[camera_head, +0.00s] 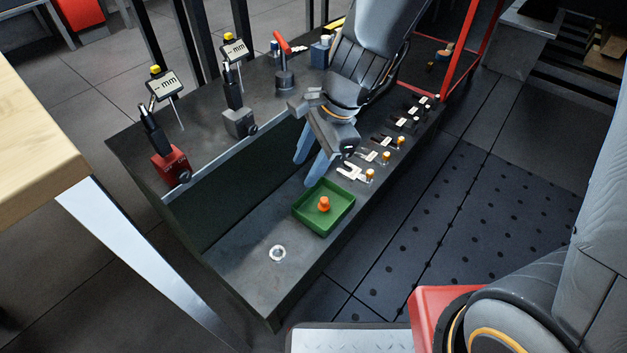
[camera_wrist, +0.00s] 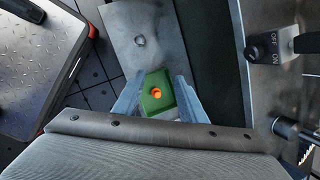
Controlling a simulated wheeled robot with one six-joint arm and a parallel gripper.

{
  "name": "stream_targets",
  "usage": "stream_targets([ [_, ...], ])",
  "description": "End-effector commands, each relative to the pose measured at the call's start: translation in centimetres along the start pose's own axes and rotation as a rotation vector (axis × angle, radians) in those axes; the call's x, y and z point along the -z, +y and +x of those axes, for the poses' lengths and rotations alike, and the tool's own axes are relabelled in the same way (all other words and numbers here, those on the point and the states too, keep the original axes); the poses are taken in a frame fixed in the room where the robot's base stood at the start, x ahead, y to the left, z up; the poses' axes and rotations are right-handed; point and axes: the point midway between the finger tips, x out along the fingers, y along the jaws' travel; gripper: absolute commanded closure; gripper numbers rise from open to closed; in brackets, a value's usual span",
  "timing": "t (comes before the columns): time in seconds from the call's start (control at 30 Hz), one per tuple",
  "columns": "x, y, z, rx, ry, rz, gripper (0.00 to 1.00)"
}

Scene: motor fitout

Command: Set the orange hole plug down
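The orange hole plug (camera_head: 323,204) stands in a green square tray (camera_head: 341,225) on the dark bench. In the wrist view the plug (camera_wrist: 157,94) shows inside the tray (camera_wrist: 149,107), between and beyond my fingers. My gripper (camera_head: 317,171) is above the bench, just behind the tray in the head view. Its two blue fingers are apart, with nothing between them. The wrist view also shows the spread fingers of my gripper (camera_wrist: 157,101). The plug is apart from both fingers.
A silver ring (camera_head: 278,253) lies on the bench in front of the tray. Several orange-tipped parts (camera_head: 370,175) line the right edge. Digital gauges on stands, one with a red base (camera_head: 171,167), are on the raised rear level. Bare bench surrounds the ring.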

Motion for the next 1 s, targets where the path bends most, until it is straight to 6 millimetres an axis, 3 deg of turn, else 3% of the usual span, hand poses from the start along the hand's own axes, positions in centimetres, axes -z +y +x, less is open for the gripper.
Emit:
stream_targets([
  [0.03,-2.2,0.7,-1.6,-0.007,-0.009,-0.174,0.62],
  [0.2,-7.0,4.9,-6.1,-0.068,-0.024,-0.781,0.62],
  [0.4,-9.0,9.4,-10.0,-0.149,-0.012,-1.352,0.62],
  [0.5,-9.1,10.7,-11.1,-0.181,-0.003,-1.521,0.62],
  [0.67,-9.1,11.6,-11.7,-0.206,0.002,-1.629,0.62],
  [1.0,-9.0,11.6,-11.7,-0.207,0.002,-1.630,0.62],
])
